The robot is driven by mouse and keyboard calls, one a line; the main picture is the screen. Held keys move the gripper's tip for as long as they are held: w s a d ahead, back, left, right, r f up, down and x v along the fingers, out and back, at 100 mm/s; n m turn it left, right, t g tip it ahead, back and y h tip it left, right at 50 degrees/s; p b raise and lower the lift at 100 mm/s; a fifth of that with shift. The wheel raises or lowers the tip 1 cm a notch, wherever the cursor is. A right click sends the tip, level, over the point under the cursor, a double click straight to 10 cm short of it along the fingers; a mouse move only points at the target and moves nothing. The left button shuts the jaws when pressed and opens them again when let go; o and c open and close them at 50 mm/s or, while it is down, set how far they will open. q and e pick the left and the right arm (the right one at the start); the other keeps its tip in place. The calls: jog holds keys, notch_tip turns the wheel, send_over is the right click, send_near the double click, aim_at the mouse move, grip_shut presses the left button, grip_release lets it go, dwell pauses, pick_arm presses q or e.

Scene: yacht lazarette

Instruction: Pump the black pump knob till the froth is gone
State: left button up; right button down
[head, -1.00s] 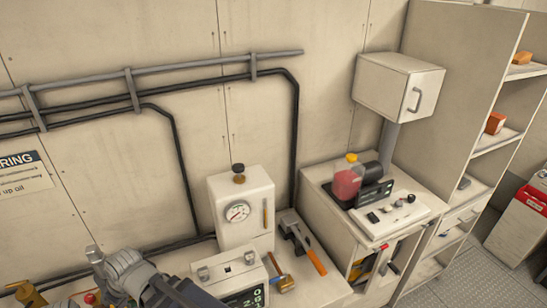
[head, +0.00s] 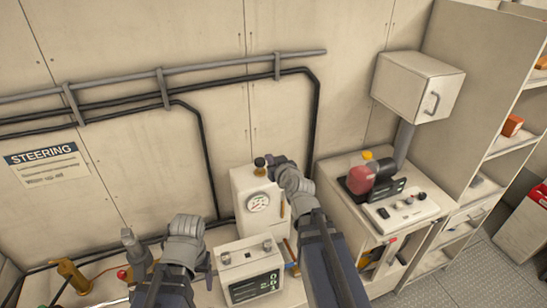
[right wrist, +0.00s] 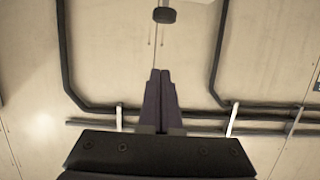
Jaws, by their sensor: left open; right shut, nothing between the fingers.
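The black pump knob (head: 260,162) sits on a brass stem on top of a white box (head: 243,187) with a round gauge (head: 258,202). My right gripper (head: 272,160) is shut and empty, close beside the knob on its right. In the right wrist view its closed fingertips (right wrist: 160,72) point toward the knob (right wrist: 164,14), with a gap between them in the picture. A narrow amber strip (head: 282,209) on the box front is beside my right arm; no froth can be made out. My left gripper (head: 207,262) is open, low over the bench, its fingers mostly hidden.
A display unit (head: 250,274) stands in front of the pump box. A brass fitting (head: 70,273) and a red knob (head: 122,275) are at the left. A cabinet (head: 340,187) with a red jar (head: 360,180) stands at the right. Pipes (head: 220,80) run along the wall.

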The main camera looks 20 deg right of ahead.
jog(key=shift+w, duration=0.1)
jog(key=b, duration=0.3)
send_over(262, 166)
notch_tip(262, 166, down, 3)
jog(key=shift+f, duration=0.1)
notch_tip(262, 166, down, 3)
jog(key=b, duration=0.3)
jog(key=shift+f, duration=0.1)
jog(key=shift+f+b, duration=0.3)
jog(key=shift+b, duration=0.15)
